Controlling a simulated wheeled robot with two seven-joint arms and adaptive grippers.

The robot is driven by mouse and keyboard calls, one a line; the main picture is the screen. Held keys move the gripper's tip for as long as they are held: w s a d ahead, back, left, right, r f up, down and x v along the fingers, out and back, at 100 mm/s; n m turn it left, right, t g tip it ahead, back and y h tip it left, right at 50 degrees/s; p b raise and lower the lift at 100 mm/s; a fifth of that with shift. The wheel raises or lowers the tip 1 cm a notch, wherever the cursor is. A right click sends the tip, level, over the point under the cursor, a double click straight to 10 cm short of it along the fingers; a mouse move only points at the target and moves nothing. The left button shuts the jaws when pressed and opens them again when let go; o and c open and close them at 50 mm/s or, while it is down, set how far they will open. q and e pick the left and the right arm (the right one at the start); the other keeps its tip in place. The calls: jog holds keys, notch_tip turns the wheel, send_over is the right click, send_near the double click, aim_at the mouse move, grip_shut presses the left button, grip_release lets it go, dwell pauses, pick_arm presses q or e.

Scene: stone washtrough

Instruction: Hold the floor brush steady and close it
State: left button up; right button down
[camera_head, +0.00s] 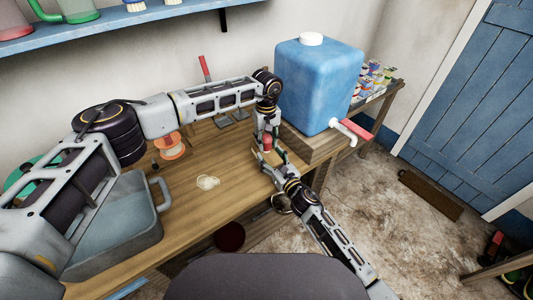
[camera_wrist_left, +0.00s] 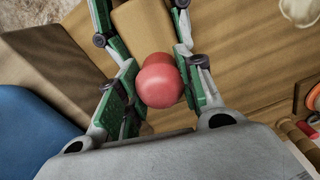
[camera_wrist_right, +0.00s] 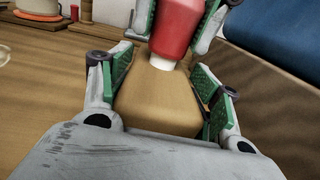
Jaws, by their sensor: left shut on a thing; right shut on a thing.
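The held thing, which I take for the floor brush, has a tan flared body (camera_wrist_right: 158,98), a short white neck (camera_wrist_right: 172,64) and a red rounded top (camera_wrist_left: 159,86). It is over the bench's front edge in the head view. My left gripper (camera_head: 267,138) comes down from above and is shut on the red top. My right gripper (camera_head: 272,162) reaches up from below and is shut on the tan body. The red top sits directly against the white neck. No bristles show, and the fingers hide part of the body.
A blue water tank (camera_head: 318,85) with a red-handled tap stands at the bench's right. A grey basin (camera_head: 115,238) and an orange spool (camera_head: 172,146) are on the left. A pale clump (camera_head: 207,182) lies mid-bench. A brown long object (camera_head: 430,194) lies on the floor near the blue door (camera_head: 475,100).

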pick_arm(q)
jog(key=shift+d+m, duration=0.15)
jog(key=shift+m, duration=0.75)
jog(key=o, duration=1.1)
jog(key=shift+r, duration=2.25)
jog(key=shift+s+f, duration=0.1)
jog(key=shift+f, duration=0.05)
jog(key=shift+c, duration=0.2)
